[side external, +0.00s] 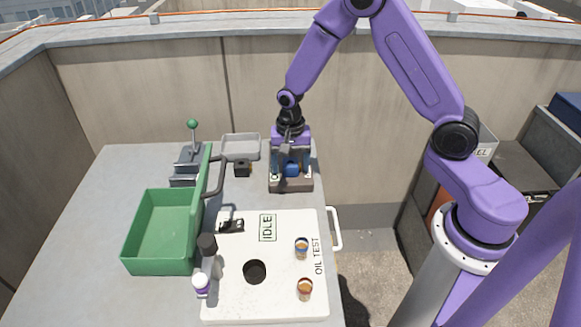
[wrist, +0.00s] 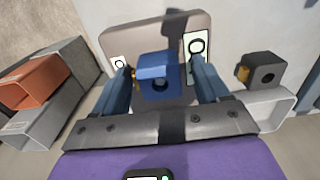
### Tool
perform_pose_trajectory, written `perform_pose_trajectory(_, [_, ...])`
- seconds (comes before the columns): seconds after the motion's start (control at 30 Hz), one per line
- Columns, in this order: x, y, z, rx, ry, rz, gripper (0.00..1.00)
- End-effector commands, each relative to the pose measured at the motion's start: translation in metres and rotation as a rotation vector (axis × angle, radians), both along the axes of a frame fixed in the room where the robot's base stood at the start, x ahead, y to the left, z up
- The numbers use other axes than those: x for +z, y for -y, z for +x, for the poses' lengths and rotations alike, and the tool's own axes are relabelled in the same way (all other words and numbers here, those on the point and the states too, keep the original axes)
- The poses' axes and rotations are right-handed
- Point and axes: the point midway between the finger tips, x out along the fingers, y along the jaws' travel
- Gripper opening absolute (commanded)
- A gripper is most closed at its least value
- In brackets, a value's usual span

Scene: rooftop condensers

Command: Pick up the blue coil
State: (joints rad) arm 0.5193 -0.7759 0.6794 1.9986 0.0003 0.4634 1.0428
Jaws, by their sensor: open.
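The blue coil (side external: 292,170) is a small block with a round hole. It sits on a grey-brown base plate (side external: 290,187) at the back right of the table. In the wrist view the blue coil (wrist: 158,82) lies between my two fingers. My gripper (side external: 291,165) points down at the coil from above. In the wrist view my gripper (wrist: 160,85) is open, with one finger on each side of the coil. I cannot tell whether either finger touches it. The fingers partly hide the base plate (wrist: 115,38) and its white markings.
A black coil (side external: 242,168) stands left of the base plate, near a grey tray (side external: 240,140). A green bin (side external: 160,268) and a lever with a green knob (side external: 192,125) are further left. A white board (side external: 225,300) with jars lies in front.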

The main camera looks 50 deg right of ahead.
Motion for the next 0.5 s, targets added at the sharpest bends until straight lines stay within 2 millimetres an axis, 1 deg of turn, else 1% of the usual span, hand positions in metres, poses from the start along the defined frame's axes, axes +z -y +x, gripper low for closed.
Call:
perform_pose_trajectory(0.07, [0.0003,0.0000,0.0001,0.000,0.000,0.000,0.74])
perform_pose_trajectory(0.1, [0.0003,0.0000,0.0001,0.000,0.000,0.000,0.71])
perform_pose_trajectory(0.17, [0.0004,0.0000,0.0001,0.000,0.000,0.000,0.52])
perform_pose_trajectory(0.2, [0.0004,0.0001,0.0001,0.000,0.000,0.000,0.39])
perform_pose_trajectory(0.27, [0.0004,0.0001,0.0001,0.000,0.000,0.000,0.19])
perform_pose_trajectory(0.3, [0.0005,0.0001,0.0001,0.000,0.000,0.000,0.11])
perform_pose_trajectory(0.33, [0.0007,0.0000,0.0003,0.000,0.001,0.001,0.11])
perform_pose_trajectory(0.37, [0.0007,0.0000,0.0003,0.000,0.001,0.001,0.05])
perform_pose_trajectory(0.5, [0.0008,0.0000,0.0003,0.000,0.001,0.001,0.05])
